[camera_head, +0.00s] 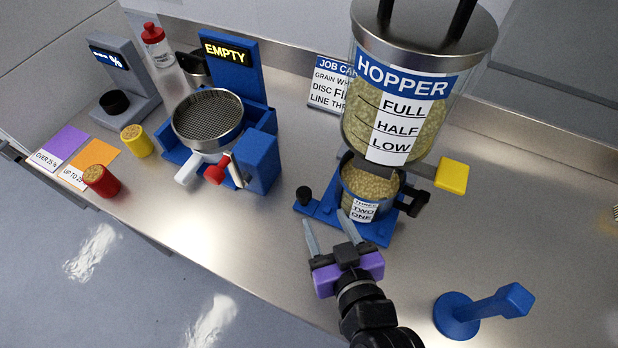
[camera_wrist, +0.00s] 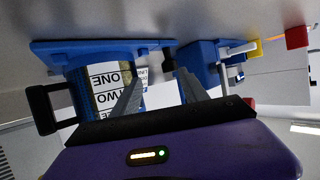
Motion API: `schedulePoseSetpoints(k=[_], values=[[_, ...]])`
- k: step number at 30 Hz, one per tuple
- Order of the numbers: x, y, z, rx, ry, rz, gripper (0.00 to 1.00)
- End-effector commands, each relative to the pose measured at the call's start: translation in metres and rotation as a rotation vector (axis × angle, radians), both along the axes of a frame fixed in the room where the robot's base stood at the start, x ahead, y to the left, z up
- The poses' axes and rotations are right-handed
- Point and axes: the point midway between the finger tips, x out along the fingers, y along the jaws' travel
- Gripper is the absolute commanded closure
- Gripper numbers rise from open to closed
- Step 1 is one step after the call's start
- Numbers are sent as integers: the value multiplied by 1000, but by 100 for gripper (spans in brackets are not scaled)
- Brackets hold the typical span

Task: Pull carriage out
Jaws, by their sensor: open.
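A blue base plate (camera_head: 325,211), which may be the carriage, lies under the hopper (camera_head: 400,100). A black knob (camera_head: 304,195) stands at its left end. A cup (camera_head: 367,188) of grain marked THREE, TWO, ONE stands on the plate under the hopper, with a black handle (camera_head: 413,203) on its right. My gripper (camera_head: 330,232) is open and empty, just in front of the plate and cup, apparently apart from them. In the wrist view the cup (camera_wrist: 108,88) is left of the fingers, and the plate (camera_wrist: 100,46) shows above, upside down.
A yellow tab (camera_head: 452,175) sticks out right of the hopper. A blue sieve stand (camera_head: 259,160) with an EMPTY display is left. Red (camera_head: 102,180) and yellow (camera_head: 137,141) pots stand far left.

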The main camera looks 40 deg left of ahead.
Motion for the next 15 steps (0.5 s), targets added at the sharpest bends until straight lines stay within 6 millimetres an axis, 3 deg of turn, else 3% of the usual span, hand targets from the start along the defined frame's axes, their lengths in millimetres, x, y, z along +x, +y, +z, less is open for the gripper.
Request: schedulePoseSetpoints(k=[6, 15], values=[[1, 24, 7, -7, -7, 58, 48], [22, 57, -9, -8, -5, 55, 48]])
